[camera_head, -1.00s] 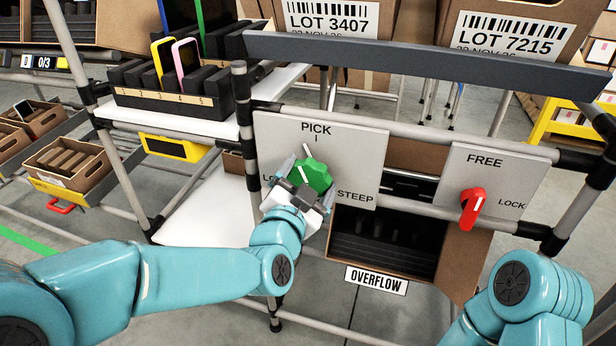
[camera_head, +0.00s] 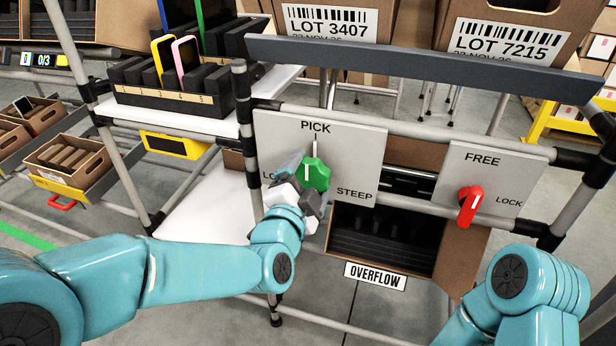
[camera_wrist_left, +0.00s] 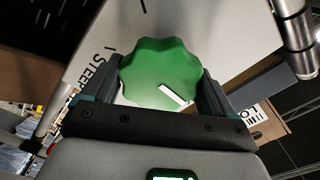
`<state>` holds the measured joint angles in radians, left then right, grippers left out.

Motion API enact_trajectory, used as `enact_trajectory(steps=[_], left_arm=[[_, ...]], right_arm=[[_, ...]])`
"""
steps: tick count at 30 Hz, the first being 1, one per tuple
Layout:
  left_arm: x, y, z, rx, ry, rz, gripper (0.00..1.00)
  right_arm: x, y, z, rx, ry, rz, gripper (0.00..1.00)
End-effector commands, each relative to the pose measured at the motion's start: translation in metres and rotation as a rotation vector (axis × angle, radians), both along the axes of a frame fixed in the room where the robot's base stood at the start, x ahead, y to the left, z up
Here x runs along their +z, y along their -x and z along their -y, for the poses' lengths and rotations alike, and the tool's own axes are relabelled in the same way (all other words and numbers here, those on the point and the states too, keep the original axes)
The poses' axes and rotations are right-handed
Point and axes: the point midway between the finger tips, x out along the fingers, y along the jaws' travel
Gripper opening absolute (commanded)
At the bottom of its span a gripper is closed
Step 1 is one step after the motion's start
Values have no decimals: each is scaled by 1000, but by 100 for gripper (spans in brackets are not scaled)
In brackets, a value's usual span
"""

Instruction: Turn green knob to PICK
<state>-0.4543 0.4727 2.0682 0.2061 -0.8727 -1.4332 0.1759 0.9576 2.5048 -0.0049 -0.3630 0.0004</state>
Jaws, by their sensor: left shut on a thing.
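The green knob (camera_head: 317,174) is on a grey panel (camera_head: 355,150) with PICK at the top, STEEP at the right and a partly hidden label at the left. Its white pointer stands nearly upright, towards the mark under PICK. My left gripper (camera_head: 303,182) is shut on the knob from the front left and hides part of it. In the left wrist view the scalloped knob (camera_wrist_left: 160,70) sits between both fingers, with a white line on its face. My right arm shows at the lower right, but its gripper is out of view.
A red knob (camera_head: 470,205) is on the right panel (camera_head: 488,170) marked FREE and LOCK. A dark rail (camera_head: 420,68) runs above both panels. An open OVERFLOW carton (camera_head: 462,262) stands below. A rack of black slots (camera_head: 170,105) is at the upper left.

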Motion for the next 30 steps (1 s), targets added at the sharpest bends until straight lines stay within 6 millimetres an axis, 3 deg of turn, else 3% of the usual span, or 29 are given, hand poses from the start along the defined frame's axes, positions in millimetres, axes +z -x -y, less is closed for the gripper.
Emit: enact_trajectory(steps=[6, 7, 8, 16, 20, 30], left_arm=[[1, 0, 0, -1, 1, 3, 57], [1, 0, 0, -1, 1, 3, 90], [1, 0, 0, -1, 1, 3, 100], [1, 1, 0, 0, 1, 1, 100], [2, 15, -5, -1, 1, 0, 100], [3, 99, -32, -2, 2, 2, 100]], right_arm=[[0, 0, 0, 0, 0, 0, 43], [0, 0, 0, 0, 0, 0, 43], [0, 0, 0, 0, 0, 0, 43], [0, 0, 0, 0, 0, 0, 43], [2, 0, 0, 0, 0, 0, 43], [11, 0, 0, 0, 0, 0, 43]])
